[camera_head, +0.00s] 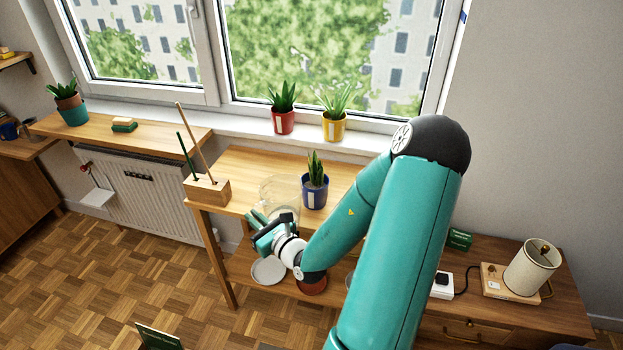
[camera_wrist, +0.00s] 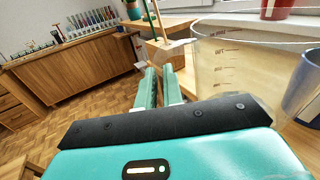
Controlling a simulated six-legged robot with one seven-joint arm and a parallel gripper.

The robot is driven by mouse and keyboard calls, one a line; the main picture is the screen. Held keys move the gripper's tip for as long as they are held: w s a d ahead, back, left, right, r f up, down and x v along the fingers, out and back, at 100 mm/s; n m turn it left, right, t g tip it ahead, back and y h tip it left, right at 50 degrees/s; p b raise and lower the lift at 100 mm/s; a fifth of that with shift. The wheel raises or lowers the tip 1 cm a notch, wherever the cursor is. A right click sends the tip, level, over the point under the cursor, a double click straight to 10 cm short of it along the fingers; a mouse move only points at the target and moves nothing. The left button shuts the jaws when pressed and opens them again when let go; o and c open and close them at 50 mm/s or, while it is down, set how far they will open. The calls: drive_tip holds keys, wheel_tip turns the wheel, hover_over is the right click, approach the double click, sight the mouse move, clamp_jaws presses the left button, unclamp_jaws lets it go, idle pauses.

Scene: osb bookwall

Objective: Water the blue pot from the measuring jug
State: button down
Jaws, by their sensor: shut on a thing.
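The clear measuring jug (camera_head: 280,188) is at the front of the wooden table, just left of the blue pot (camera_head: 315,193), which holds a spiky green plant. In the wrist view the jug (camera_wrist: 225,68), with dark scale marks, looks roughly upright beside my fingers. The blue pot (camera_wrist: 304,84) shows at the right edge there, partly behind the jug. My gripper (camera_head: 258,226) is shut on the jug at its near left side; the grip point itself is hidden. I cannot tell whether the jug touches the table or how much water it holds.
A wooden block with upright sticks (camera_head: 207,190) stands left of the jug. Red (camera_head: 283,121) and yellow (camera_head: 334,127) plant pots stand on the windowsill behind. A lamp (camera_head: 531,267) is at the right. A white dish (camera_head: 268,270) lies on the lower shelf.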

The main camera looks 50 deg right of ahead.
sight(263, 202)
idle(0.4)
drive_tip(key=shift+d+r+m, duration=0.3)
drive_tip(key=shift+r+m, duration=0.1)
drive_tip(key=shift+r, duration=0.3)
drive_tip(key=shift+d+r+m, duration=0.3)
drive_tip(key=shift+r+m, duration=0.1)
drive_tip(key=shift+r, duration=0.3)
drive_tip(key=shift+s+d+r+m, duration=0.15)
drive_tip(key=shift+d+r+m, duration=0.6)
drive_tip(key=shift+d+m, duration=0.15)
drive_tip(key=d+r+m+y, duration=0.1)
drive_tip(key=d+r+m, duration=0.8)
drive_tip(key=r, duration=0.1)
drive_tip(key=shift+s+d+r, duration=0.2)
drive_tip(key=shift+s, duration=0.05)
drive_tip(key=shift+d+r+m, duration=0.25)
drive_tip(key=shift+d+m, duration=0.15)
drive_tip(key=shift+d+r, duration=0.25)
drive_tip(key=shift+d, duration=0.05)
drive_tip(key=shift+a+m, duration=0.3)
drive_tip(key=shift+a, duration=0.15)
